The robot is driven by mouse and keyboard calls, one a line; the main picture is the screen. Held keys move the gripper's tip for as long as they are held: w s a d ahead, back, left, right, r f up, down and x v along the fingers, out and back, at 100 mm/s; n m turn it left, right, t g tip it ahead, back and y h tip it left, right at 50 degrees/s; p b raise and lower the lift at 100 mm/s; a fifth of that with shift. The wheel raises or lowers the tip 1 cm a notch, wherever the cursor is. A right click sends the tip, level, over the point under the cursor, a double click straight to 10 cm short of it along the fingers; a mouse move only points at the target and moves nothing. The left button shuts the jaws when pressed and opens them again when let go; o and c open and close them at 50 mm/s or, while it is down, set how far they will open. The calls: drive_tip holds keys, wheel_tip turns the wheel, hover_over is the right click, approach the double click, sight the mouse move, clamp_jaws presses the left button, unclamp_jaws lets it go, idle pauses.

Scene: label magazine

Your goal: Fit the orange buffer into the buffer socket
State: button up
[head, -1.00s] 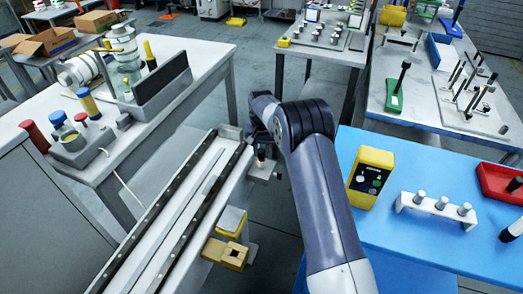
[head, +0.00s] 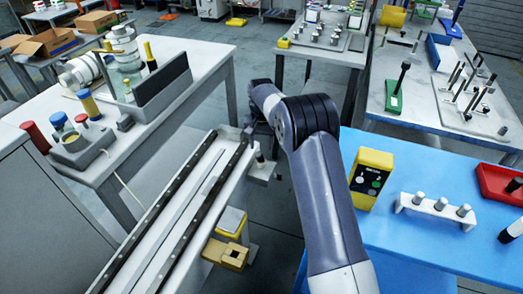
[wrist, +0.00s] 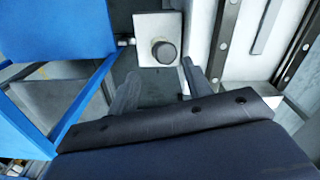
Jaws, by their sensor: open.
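No clearly orange buffer shows in either view. A small dark round-topped peg (wrist: 163,52) stands on a pale square plate (wrist: 150,20) in the wrist view. In the head view the peg (head: 260,160) is on a small bracket beside the rail's far end. My gripper (wrist: 160,88) is open and empty, its two grey fingers apart just below the peg in the picture, not around it. In the head view my arm partly hides the gripper. A yellow-tan block with a dark square hole (head: 235,257) sits right of the rail; I cannot tell if it is the buffer socket.
The long white rail with dark strips (head: 170,215) runs left of my arm. A blue table (head: 420,235) at the right bears a yellow control box (head: 371,178) and a white peg stand (head: 437,207). A cluttered bench (head: 190,60) stands at the left.

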sight(258, 154)
wheel_tip(258, 154, up, 9)
drive_tip(key=shift+f, duration=0.15)
drive_tip(key=shift+o, duration=0.5)
drive_tip(key=shift+s+a+f+n+t+h+p, duration=0.15)
drive_tip(key=shift+f+n+t+h+p, duration=0.25)
drive_tip(key=shift+f+n+p, duration=1.6)
drive_tip(key=shift+s+a+f+n+t+h+p, duration=0.1)
drive_tip(key=shift+a+f+n+t+h+p, duration=0.3)
drive_tip(key=shift+f+n+p, duration=1.55)
drive_tip(key=shift+s+f+n+t+h+p, duration=0.15)
drive_tip(key=shift+f+n+t+p, duration=0.45)
drive_tip(key=shift+f+n+p, duration=1.4)
wheel_tip(258, 154, down, 2)
drive_tip(key=shift+b, duration=0.7)
drive_tip(key=shift+c, duration=0.3)
